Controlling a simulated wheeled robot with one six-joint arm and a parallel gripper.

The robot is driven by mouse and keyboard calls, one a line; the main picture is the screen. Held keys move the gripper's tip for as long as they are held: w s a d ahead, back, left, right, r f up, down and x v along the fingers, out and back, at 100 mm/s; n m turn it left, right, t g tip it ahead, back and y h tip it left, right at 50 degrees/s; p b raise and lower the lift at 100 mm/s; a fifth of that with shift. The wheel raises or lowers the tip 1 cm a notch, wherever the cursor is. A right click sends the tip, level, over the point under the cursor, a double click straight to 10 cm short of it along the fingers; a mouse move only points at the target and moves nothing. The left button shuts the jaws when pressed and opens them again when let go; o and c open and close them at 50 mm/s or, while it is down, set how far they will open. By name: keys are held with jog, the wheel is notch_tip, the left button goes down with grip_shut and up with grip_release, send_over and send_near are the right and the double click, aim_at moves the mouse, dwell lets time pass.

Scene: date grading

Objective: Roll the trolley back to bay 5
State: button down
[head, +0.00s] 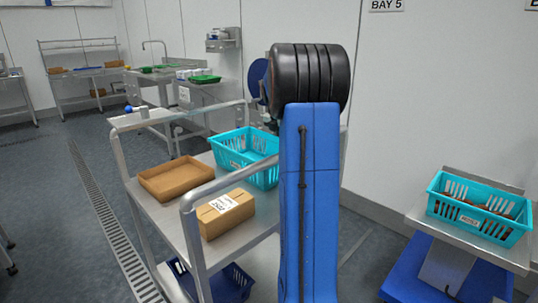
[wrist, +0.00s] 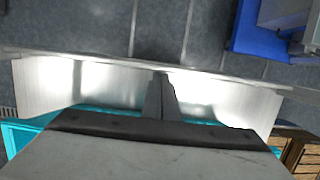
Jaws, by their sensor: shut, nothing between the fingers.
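The steel trolley (head: 262,222) stands in front of me, with upright tube handles at both ends. Its top shelf carries a teal basket (head: 230,152), an open brown tray (head: 176,178) and a closed carton with a white label (head: 226,214). A dark blue crate (head: 232,284) is on its lower shelf. The BAY 5 sign (head: 386,5) is on the wall at upper right. In the wrist view, my gripper (wrist: 160,78) is shut and empty above a bright steel surface (wrist: 90,85), close to its edge; contact cannot be told. My blue arm hides the gripper and part of the trolley in the head view.
A teal basket of brown dates (head: 480,208) sits on a steel stand over a blue base (head: 410,268) at right. A floor drain (head: 112,232) runs left of the trolley. Steel benches (head: 85,70) and a sink stand behind. The floor at left is open.

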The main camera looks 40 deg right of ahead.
jog(key=d, duration=1.2)
jog(key=shift+d, duration=0.35)
